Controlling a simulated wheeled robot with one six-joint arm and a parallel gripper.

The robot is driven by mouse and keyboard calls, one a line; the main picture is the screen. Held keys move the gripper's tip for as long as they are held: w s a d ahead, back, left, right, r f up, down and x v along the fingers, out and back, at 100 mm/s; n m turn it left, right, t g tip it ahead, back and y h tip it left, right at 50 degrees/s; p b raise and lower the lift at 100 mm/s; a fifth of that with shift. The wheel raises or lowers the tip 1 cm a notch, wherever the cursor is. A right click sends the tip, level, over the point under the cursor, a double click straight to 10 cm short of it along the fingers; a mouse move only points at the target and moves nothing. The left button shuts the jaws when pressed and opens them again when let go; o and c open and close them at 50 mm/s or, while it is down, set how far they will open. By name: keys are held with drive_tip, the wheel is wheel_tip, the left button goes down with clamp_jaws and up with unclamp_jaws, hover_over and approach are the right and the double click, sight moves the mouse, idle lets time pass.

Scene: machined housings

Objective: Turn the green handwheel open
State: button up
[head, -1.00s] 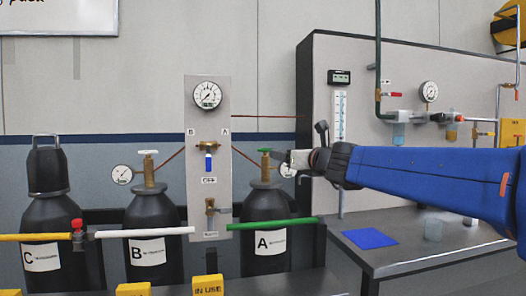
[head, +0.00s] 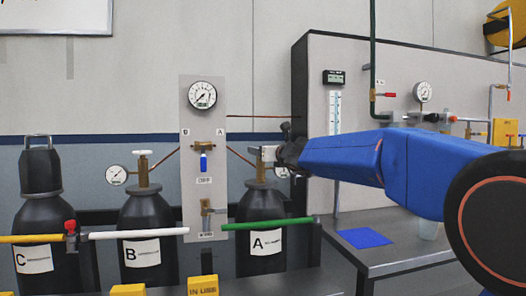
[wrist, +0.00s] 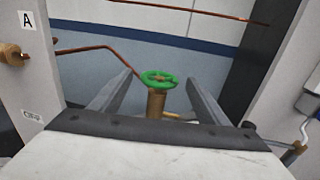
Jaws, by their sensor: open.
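The green handwheel (wrist: 159,78) sits on top of a brass valve stem (wrist: 156,102) in the wrist view. In the head view it is hidden behind my gripper, above the black cylinder marked A (head: 262,222). My gripper (wrist: 156,88) is open, with one finger on each side of the handwheel and valve; I cannot tell whether either finger touches. In the head view my gripper (head: 264,155) is at the top of cylinder A's valve, reaching in from the right.
A grey panel (head: 203,120) with a gauge and a blue-handled valve stands left of cylinder A. A green bar (head: 268,224) crosses its front. Cylinders B (head: 146,225) and C (head: 38,225) stand further left. A bench (head: 400,245) is at right.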

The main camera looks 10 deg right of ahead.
drive_tip(key=shift+w+a, duration=0.2)
drive_tip(key=shift+w, duration=0.75)
drive_tip(key=c, duration=1)
drive_tip(key=shift+c, duration=0.2)
